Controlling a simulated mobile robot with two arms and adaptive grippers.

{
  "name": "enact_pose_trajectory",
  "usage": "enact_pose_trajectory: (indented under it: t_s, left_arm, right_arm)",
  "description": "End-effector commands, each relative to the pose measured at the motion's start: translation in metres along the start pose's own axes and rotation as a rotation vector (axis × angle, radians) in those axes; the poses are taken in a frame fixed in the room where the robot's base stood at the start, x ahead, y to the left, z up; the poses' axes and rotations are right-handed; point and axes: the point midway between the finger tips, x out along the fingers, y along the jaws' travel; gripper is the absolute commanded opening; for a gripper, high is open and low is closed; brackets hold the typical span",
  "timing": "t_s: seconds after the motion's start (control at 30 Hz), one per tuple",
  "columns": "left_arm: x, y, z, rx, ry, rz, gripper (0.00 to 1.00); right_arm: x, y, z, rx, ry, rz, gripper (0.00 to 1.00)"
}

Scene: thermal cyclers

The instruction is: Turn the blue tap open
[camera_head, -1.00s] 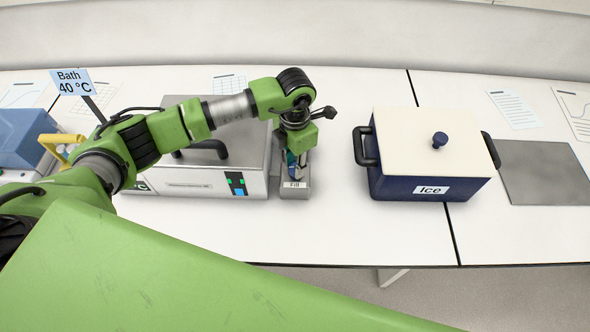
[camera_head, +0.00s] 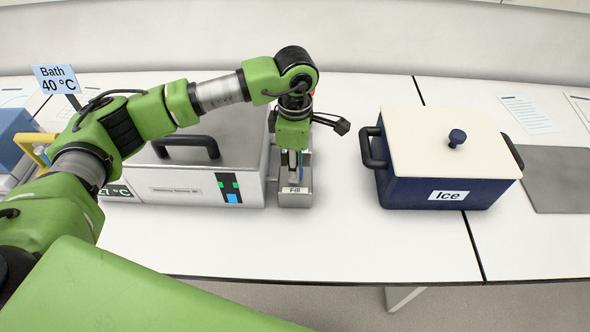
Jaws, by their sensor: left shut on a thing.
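The grey tap block labelled "Fill" (camera_head: 294,200) stands at the right side of the water bath (camera_head: 180,192). My left gripper (camera_head: 295,165) points down over this block, and its fingers are shut on the blue tap. Only a sliver of blue shows between the fingers; the wrist and fingers hide most of the tap, so its handle angle cannot be told. My right gripper is not in view.
A dark blue box labelled "Ice" (camera_head: 420,195) with a cream lid stands to the right. A grey mat (camera_head: 560,180) lies beyond it. The "Bath 40 °C" sign (camera_head: 58,79) stands at the left. The bench front is clear.

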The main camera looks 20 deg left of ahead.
Motion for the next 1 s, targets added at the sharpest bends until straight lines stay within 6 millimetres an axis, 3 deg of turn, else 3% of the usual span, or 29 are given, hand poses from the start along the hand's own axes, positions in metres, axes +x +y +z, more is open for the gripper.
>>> enact_pose_trajectory:
  t_s: [0.57,0.6,0.67,1.0]
  left_arm:
    - [-0.0010,0.0005,0.0004,0.034,-0.002,0.001,0.02]
    - [-0.0010,0.0005,0.0004,0.034,-0.002,0.001,0.29]
    - [-0.0010,0.0005,0.0004,0.033,-0.002,0.001,0.40]
    - [-0.0016,0.0003,0.0002,0.033,-0.001,0.001,0.40]
  right_arm:
    - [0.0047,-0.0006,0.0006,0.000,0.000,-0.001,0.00]
    - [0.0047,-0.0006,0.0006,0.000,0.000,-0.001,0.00]
    - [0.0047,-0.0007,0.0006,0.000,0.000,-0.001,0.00]
    - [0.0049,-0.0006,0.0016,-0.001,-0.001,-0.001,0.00]
